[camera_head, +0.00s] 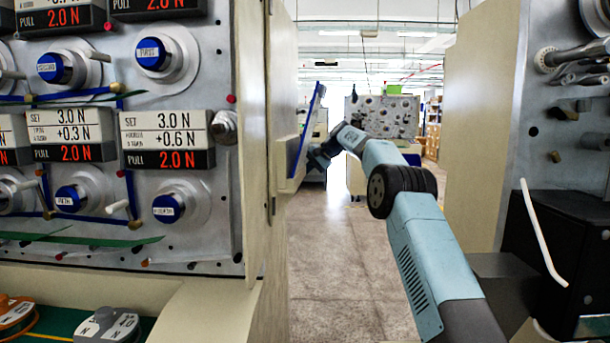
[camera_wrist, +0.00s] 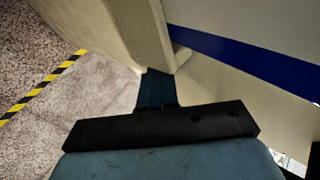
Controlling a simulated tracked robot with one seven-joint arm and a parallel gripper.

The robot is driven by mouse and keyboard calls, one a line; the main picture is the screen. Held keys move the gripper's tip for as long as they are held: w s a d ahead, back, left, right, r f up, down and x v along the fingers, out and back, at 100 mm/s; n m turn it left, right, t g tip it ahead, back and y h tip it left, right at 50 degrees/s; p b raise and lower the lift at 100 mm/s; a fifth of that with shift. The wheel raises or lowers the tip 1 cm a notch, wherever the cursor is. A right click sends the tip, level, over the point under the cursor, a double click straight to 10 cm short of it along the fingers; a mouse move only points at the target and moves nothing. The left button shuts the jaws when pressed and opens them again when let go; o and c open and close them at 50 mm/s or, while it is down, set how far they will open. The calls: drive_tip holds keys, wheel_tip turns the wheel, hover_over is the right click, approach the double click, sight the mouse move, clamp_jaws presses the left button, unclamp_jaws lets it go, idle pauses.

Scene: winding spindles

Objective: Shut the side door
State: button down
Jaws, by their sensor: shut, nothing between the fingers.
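The side door (camera_head: 281,95) is a cream panel seen almost edge-on at the right end of the spindle machine in the head view. A blue strip (camera_head: 304,132) shows along its outer side. My gripper (camera_head: 318,158) is at the far end of my outstretched arm, beside the door's outer part. In the wrist view my gripper (camera_wrist: 158,90) is shut and empty, with its fingertips close against a cream edge. The cream panel with a blue band (camera_wrist: 245,60) fills the upper right there. I cannot tell whether the fingers touch it.
The machine's front (camera_head: 130,60) with dials and labels stands at left. Another cream cabinet (camera_head: 487,110) and a black box (camera_head: 555,255) stand at right. The floor (camera_head: 335,260) between is clear. A yellow-black tape line (camera_wrist: 42,88) crosses the floor in the wrist view.

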drive_tip(key=shift+d, duration=0.15)
drive_tip(key=s+d+r, duration=0.2)
drive_tip(key=d+r, duration=0.4)
drive_tip(key=d, duration=0.5)
wheel_tip(320, 180, down, 9)
drive_tip(key=d+m+y, duration=0.2)
drive_tip(key=m+y, duration=0.3)
drive_tip(key=m, duration=1.1)
drive_tip(key=r+x, duration=0.1)
drive_tip(key=x, duration=1.2)
drive_tip(key=shift+w+a+g, duration=0.2)
drive_tip(key=shift+a+g, duration=0.1)
drive_tip(key=shift+a, duration=0.15)
